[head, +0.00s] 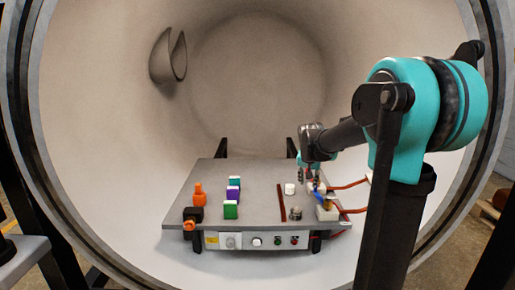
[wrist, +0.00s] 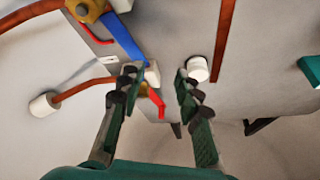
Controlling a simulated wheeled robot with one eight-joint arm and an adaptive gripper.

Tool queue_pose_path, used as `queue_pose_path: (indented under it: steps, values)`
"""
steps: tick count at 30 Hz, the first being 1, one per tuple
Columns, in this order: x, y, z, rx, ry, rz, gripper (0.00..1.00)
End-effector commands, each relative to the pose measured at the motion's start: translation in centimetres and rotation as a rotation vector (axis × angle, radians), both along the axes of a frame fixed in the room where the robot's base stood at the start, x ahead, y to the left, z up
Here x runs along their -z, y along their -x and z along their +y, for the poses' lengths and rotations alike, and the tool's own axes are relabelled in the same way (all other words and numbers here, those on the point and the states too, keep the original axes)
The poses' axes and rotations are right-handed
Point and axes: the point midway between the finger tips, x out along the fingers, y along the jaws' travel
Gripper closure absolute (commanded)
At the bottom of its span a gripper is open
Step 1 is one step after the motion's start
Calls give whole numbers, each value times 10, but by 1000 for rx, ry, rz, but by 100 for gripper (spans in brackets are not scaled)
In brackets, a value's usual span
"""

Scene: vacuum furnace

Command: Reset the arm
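My arm, teal and black, reaches in from the right in the head view. My gripper (head: 306,176) is above the right part of the grey table (head: 256,200), close to the valve fittings. In the wrist view my gripper (wrist: 155,88) is open, with a clear gap between its fingers and nothing held. A blue handle (wrist: 125,38), a white block (wrist: 152,73) and a small red handle (wrist: 157,103) show past and between the fingers. A white cylinder (wrist: 198,68) is just beyond the right fingertip; it also shows on the table in the head view (head: 290,188).
Copper pipes (head: 350,185) run off the table's right side. A dark red bar (head: 282,201) and a metal cylinder (head: 296,213) lie nearby. Green (head: 231,210) and purple (head: 233,194) blocks and an orange object (head: 199,195) stand left. The round chamber wall (head: 110,140) surrounds everything; space above the table is free.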

Motion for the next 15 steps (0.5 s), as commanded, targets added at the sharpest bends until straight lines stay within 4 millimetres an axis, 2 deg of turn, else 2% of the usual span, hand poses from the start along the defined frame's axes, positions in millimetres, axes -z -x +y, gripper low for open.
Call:
queue_pose_path:
  steps: [1,6,15]
  values:
    - [9,24,0,-43,4,-15,66]
    - [39,91,5,-200,34,-70,66]
    - [84,182,12,-391,95,-154,66]
